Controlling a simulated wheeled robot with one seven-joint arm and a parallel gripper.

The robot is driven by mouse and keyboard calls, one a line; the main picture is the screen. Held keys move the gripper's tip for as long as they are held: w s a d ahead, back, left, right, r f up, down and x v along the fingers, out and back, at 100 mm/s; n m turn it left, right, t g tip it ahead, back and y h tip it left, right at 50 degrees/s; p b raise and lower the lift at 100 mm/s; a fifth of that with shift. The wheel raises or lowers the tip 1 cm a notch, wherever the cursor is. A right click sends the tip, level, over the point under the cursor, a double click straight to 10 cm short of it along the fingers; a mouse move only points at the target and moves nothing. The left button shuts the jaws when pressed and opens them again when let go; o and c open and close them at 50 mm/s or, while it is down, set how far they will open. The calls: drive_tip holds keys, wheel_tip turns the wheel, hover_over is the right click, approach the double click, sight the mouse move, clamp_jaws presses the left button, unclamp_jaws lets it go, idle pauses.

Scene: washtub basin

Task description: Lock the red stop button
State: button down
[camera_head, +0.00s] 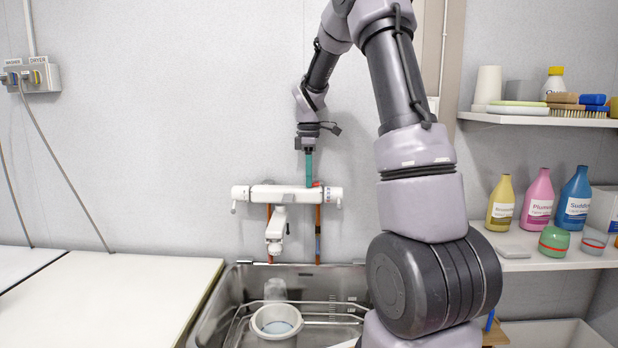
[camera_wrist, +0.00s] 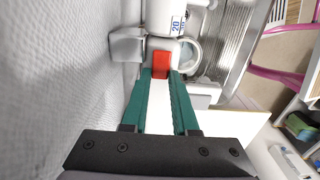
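The red stop button (camera_wrist: 161,64) is a small red piece on the white mixer tap (camera_wrist: 160,17) in the wrist view. In the head view only a bit of red (camera_head: 317,184) shows on top of the tap's right part, beside my fingers. The white tap (camera_head: 265,192) is fixed to the wall above the sink. My gripper (camera_wrist: 161,75) has two green fingers, apart from each other, pointing at the tap. Their tips lie on either side of the button, with hardly any gap. Whether they press on it cannot be told. In the head view my gripper (camera_head: 309,183) reaches down from above.
The metal sink (camera_head: 215,310) below holds a white bowl (camera_head: 277,320) and a wire rack. The wall is close behind the tap. Shelves with bottles (camera_head: 540,200) and brushes stand at right. A white counter (camera_head: 110,300) at left is bare.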

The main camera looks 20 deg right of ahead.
drive_tip(key=shift+d, duration=0.1)
drive_tip(key=shift+s+d+t+y, duration=0.1)
drive_tip(key=shift+d+t+y, duration=0.2)
drive_tip(key=shift+y, duration=0.4)
drive_tip(key=shift+r+t+y, duration=0.1)
drive_tip(key=shift+t+y, duration=0.3)
drive_tip(key=shift+y, duration=0.5)
drive_tip(key=c, duration=0.7)
unclamp_jaws()
drive_tip(key=v, duration=1.1)
